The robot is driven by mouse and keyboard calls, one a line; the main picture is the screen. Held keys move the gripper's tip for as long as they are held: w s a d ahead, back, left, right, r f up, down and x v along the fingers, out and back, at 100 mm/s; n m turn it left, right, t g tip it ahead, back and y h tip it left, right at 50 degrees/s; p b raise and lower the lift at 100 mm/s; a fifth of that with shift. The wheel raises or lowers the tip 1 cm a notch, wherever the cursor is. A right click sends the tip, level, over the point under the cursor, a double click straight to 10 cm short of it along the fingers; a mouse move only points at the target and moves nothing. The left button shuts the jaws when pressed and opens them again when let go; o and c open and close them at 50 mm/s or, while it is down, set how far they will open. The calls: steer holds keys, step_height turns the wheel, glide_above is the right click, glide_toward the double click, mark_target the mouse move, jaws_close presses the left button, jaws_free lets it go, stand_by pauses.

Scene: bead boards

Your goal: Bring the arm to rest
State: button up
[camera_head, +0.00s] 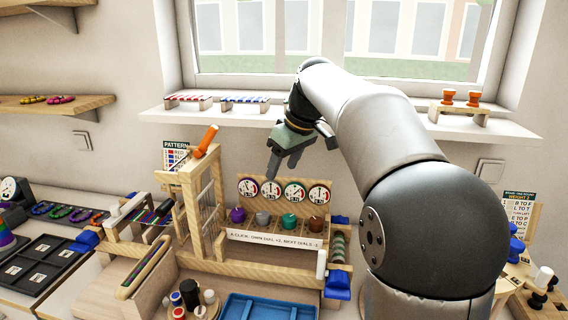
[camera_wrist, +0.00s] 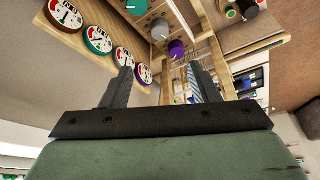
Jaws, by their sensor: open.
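My gripper (camera_head: 283,160) is at the end of my grey arm, in the air above the dial board and in front of the window sill. In the wrist view its two fingers (camera_wrist: 162,85) stand apart with nothing between them. The dial board (camera_head: 232,181) has a row of round dials (camera_head: 293,191) with coloured knobs below. The purple knob (camera_wrist: 176,48) shows beyond the fingers in the wrist view. My gripper appears clear of the board and touches nothing that I can see.
A wooden frame with an orange-handled piece (camera_head: 206,141) stands left of the dials. The window sill (camera_head: 232,116) holds small racks. A blue tray (camera_head: 268,308) is at the front, and a black tray (camera_head: 40,268) is at the left. A wooden rack (camera_head: 459,113) with orange pieces is at the right.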

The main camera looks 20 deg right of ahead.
steer(key=s+a+f+m+g+h+p, duration=0.1)
steer(key=s+a+f+m, duration=0.1)
steer(key=s+f, duration=0.9)
steer(key=s+a+f+m+g+h+p, duration=0.1)
steer(key=s+a+f+m+g, duration=0.1)
steer(key=s+f, duration=0.9)
steer(key=s+a+m, duration=0.1)
steer(key=s+m, duration=0.1)
steer(key=s, duration=0.6)
steer(key=shift+f+g, duration=0.15)
steer(key=shift+g, duration=0.15)
steer(key=shift+w+a, duration=0.1)
stand_by(3.3)
